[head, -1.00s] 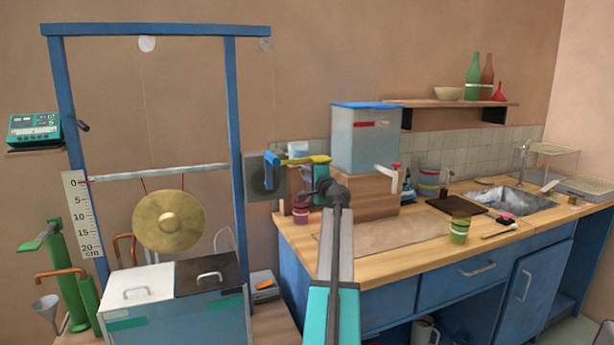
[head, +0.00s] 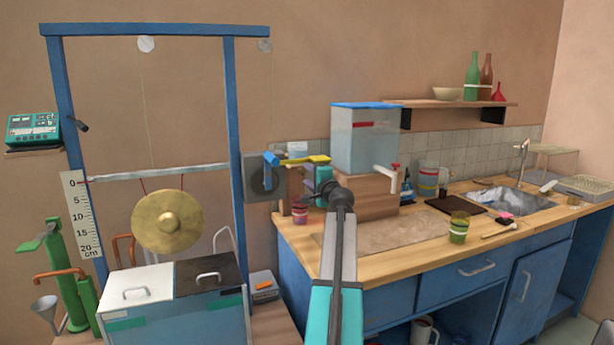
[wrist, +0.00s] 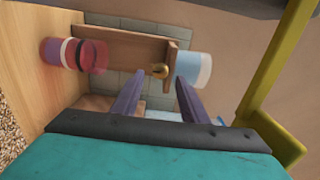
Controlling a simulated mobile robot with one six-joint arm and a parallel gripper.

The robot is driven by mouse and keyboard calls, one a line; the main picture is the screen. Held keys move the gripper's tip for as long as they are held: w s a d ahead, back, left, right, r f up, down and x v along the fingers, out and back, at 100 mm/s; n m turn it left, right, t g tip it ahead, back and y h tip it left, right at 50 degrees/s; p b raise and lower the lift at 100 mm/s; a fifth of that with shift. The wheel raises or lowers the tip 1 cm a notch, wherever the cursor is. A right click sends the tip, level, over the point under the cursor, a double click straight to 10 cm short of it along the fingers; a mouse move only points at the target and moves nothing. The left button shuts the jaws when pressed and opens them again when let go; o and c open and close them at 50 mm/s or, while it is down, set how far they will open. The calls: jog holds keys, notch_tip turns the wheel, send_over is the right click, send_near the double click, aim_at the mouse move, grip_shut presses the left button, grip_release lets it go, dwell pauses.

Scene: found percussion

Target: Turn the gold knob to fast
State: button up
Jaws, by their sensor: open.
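No speed marking is readable. In the head view my arm's end hides the knob.
A red and purple banded cup (wrist: 75,55) stands beside the board. A pale blue and white cup (wrist: 191,69) is at its other end. A yellow bar (wrist: 275,75) runs close along the right of the wrist view. The gong (head: 168,221) hangs left of the counter.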

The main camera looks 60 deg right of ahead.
jog(key=v, duration=1.1)
jog(key=shift+a, duration=0.15)
jog(key=shift+s, duration=0.2)
dwell(0.4)
